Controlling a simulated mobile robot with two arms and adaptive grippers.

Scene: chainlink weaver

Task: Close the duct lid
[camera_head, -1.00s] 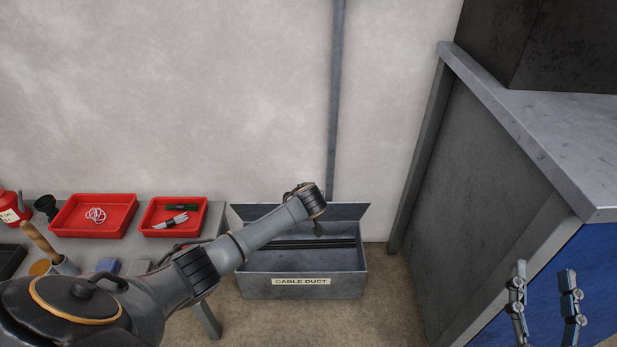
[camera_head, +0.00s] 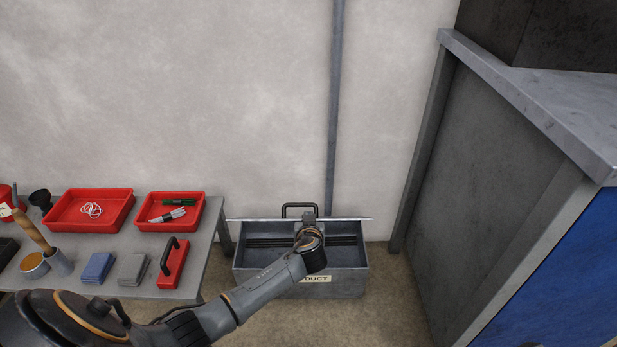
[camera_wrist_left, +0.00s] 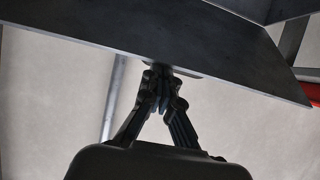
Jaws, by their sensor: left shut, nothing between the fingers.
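The grey cable duct (camera_head: 345,284) is an open-topped box on the floor by the wall, with dark cables inside. Its lid (camera_head: 345,219) appears edge-on as a thin strip along the back, with a black handle (camera_head: 300,206) standing above it. In the left wrist view the lid (camera_wrist_left: 130,42) is a dark, slanting plate across the top. My left gripper (camera_wrist_left: 159,70) is shut and empty, its fingertips at the plate; contact is not clear. In the head view my left arm reaches over the duct, hiding part of its label and the fingers. My right gripper is not in view.
A grey table (camera_head: 205,250) at left holds red trays (camera_head: 85,226), a red block with a handle (camera_head: 180,272), blue and grey pads and a pot with a brush. A grey and blue cabinet (camera_head: 470,170) stands at right. Floor is clear between duct and cabinet.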

